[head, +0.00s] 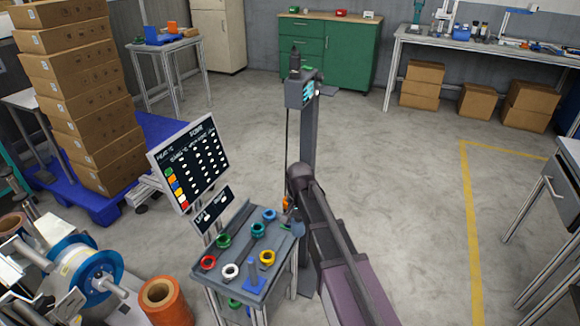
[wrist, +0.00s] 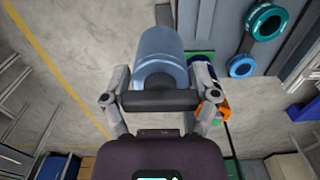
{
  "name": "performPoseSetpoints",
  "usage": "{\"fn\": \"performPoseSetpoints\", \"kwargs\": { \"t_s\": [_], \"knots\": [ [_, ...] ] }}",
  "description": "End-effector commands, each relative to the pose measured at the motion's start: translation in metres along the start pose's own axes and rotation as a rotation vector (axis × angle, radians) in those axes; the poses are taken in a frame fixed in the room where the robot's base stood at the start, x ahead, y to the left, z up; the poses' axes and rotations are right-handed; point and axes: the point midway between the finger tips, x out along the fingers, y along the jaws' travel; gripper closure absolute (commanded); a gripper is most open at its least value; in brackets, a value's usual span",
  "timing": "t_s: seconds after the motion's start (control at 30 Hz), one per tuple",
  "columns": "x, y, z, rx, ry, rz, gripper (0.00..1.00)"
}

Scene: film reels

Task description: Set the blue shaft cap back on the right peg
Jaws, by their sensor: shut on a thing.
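In the wrist view my gripper (wrist: 160,82) is shut on a smooth grey-blue cylinder, which looks like the blue shaft cap (wrist: 158,48). The cap sticks out beyond the fingers. In the head view the cap (head: 298,229) shows small at the trolley's right edge, partly hidden by my arm. At the left, a reel with blue flanges (head: 88,267) sits on a machine, with a light shaft end (head: 117,288) sticking out. A blue stand with an upright post (head: 254,274) is on the trolley. I cannot tell which part is the right peg.
The grey trolley (head: 223,270) carries several coloured rings, including a red one (head: 208,262) and a white one (head: 230,271). A sign board (head: 190,162) rises behind it. An orange roll (head: 164,300) stands to its left.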

Motion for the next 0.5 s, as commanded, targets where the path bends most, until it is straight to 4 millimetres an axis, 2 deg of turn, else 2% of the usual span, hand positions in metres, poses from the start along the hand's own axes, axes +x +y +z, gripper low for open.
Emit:
{"fn": "performPoseSetpoints", "kwargs": {
  "t_s": [0.03, 0.5],
  "knots": [
    [-0.017, -0.008, -0.011, 0.0, 0.0, 0.0, 0.83],
    [-0.089, -0.057, -0.077, 0.002, 0.0, 0.003, 0.83]
  ]
}}
